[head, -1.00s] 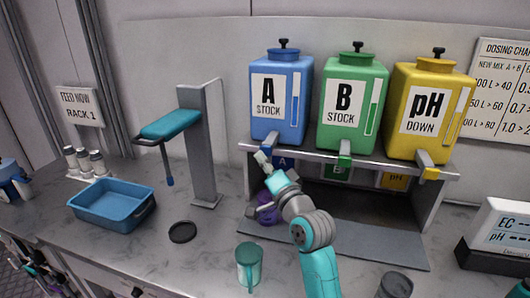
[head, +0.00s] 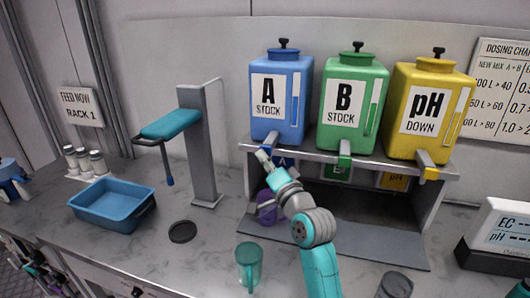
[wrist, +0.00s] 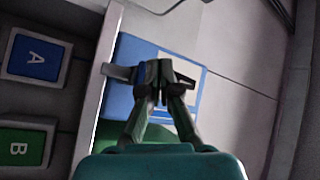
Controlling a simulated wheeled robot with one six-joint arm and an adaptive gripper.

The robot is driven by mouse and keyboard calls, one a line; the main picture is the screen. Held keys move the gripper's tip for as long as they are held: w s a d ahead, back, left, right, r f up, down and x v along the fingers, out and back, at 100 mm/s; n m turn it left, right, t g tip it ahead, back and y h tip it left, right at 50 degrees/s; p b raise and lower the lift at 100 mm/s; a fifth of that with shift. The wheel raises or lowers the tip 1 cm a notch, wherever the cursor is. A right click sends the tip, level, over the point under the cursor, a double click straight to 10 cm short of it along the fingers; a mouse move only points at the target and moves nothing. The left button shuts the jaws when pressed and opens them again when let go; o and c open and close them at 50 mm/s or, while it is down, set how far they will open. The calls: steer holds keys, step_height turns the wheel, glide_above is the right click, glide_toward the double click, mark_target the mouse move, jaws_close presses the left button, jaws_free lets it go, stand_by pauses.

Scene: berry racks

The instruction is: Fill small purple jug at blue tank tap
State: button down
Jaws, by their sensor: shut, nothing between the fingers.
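The blue tank (head: 281,98), marked A STOCK, stands on the rack shelf. It also shows behind my fingers in the wrist view (wrist: 121,103). Its tap is at the shelf's front edge, by the blue A label (head: 284,162), and is mostly hidden behind my gripper. My gripper (head: 262,156) is shut and empty, with its fingertips close to the tap; I cannot tell whether they touch it. It also shows in the wrist view (wrist: 161,68). The small purple jug (head: 266,207) stands under the blue tank's tap, partly hidden by my arm.
The green tank (head: 352,103) and yellow tank (head: 429,112) stand to the right on the same shelf. A teal jug (head: 249,265), a black disc (head: 183,232) and a blue tray (head: 110,218) are on the counter. A grey post (head: 204,170) stands left of the rack.

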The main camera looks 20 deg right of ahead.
steer(key=shift+w+d, duration=0.3)
steer(key=shift+w, duration=0.1)
stand_by(0.6)
steer(key=shift+s, duration=0.1)
stand_by(1.1)
steer(key=shift+s+a, duration=0.6)
steer(key=shift+s, duration=0.1)
steer(key=shift+s+a, duration=0.75)
steer(key=shift+s, duration=0.3)
steer(key=shift+s+a, duration=0.7)
steer(key=shift+s, duration=0.3)
